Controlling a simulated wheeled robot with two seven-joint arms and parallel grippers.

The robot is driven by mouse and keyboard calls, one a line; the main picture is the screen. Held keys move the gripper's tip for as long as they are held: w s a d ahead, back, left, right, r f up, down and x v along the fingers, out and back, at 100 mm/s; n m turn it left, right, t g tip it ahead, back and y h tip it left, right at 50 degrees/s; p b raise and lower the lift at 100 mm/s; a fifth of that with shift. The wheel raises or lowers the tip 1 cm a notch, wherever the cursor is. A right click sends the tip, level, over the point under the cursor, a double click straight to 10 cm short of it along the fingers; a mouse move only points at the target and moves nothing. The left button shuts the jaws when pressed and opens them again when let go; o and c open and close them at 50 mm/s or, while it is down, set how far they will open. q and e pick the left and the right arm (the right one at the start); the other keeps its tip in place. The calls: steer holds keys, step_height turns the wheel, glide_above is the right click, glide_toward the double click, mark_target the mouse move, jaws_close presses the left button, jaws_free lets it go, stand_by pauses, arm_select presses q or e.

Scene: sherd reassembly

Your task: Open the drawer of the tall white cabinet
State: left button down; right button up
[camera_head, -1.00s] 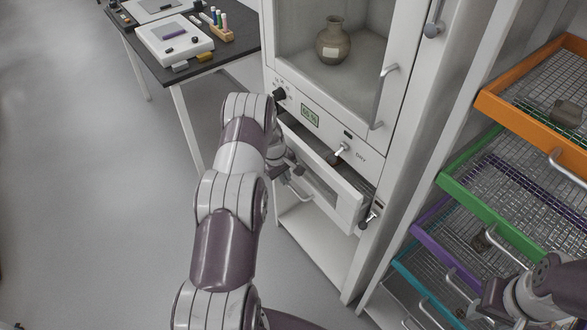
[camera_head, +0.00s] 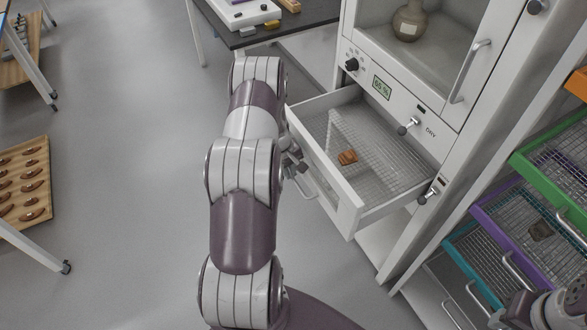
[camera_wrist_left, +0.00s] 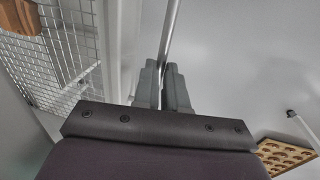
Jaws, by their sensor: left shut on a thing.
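The tall white cabinet (camera_head: 372,110) stands at the upper right of the head view. Its drawer (camera_head: 345,200) is pulled well out, and its wire-mesh floor shows. A small brown sherd (camera_head: 347,157) lies inside on the mesh. My left gripper (camera_head: 297,165) is at the drawer's front, partly hidden by my own arm. In the left wrist view my left gripper (camera_wrist_left: 162,85) is shut on the drawer's bar handle (camera_wrist_left: 171,35). My right gripper does not show clearly; only part of my right arm is at the lower right corner.
A rack with green (camera_head: 548,165), purple (camera_head: 500,207) and teal (camera_head: 470,255) framed mesh trays stands at the right. A dark-topped table (camera_head: 285,30) is behind the drawer. A board of brown pieces (camera_head: 42,185) is at the left. The floor between is clear.

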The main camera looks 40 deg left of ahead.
arm_select(q)
steer(key=shift+s, duration=0.2)
steer(key=c, duration=1.2)
jaws_free()
steer(key=shift+a+r, duration=0.1)
steer(key=r, duration=0.4)
steer(key=s+r, duration=0.1)
steer(key=r, duration=0.3)
steer(key=s+a+r, duration=0.1)
steer(key=r, duration=0.3)
steer(key=shift+s+r, duration=0.1)
steer(key=shift+s, duration=0.05)
